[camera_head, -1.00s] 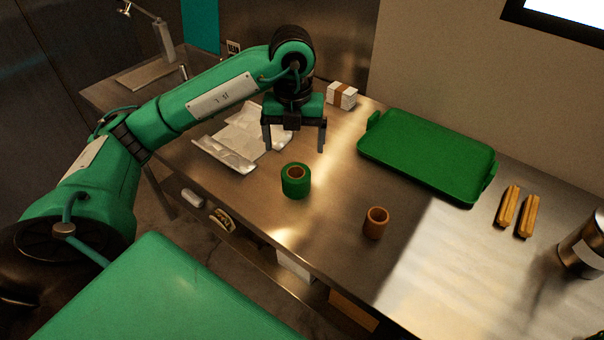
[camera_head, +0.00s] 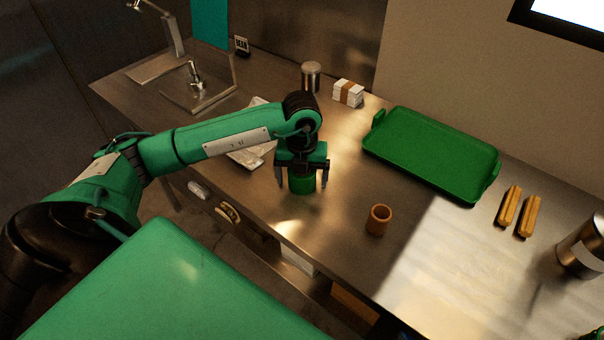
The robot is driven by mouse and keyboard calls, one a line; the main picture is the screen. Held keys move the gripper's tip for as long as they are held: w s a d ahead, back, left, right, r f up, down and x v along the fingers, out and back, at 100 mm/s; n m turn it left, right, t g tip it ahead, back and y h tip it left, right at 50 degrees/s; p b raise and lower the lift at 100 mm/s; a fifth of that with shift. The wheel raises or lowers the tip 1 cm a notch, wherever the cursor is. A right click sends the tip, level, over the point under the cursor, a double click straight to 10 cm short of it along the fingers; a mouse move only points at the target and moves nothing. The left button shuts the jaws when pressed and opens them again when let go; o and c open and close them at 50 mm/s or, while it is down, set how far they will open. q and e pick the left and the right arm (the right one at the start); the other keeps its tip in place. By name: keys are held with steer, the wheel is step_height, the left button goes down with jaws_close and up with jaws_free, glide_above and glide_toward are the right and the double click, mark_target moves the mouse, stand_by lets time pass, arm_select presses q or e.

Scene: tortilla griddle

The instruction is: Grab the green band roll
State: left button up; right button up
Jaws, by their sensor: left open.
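The green band roll (camera_head: 301,184) stands upright on the steel counter, left of the brown roll. My left gripper (camera_head: 301,184) is right over it, pointing down and open, with one finger on each side of the roll. The gripper body hides the top of the roll. I cannot tell whether the fingers touch it.
A brown roll (camera_head: 379,219) stands to the right on the counter (camera_head: 330,235). A green tray (camera_head: 432,155) lies behind it. A banded white stack (camera_head: 348,93) and a steel canister (camera_head: 311,77) stand at the back.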

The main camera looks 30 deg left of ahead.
arm_select(q)
steer(key=c, duration=1.1)
steer(key=shift+o, duration=0.2)
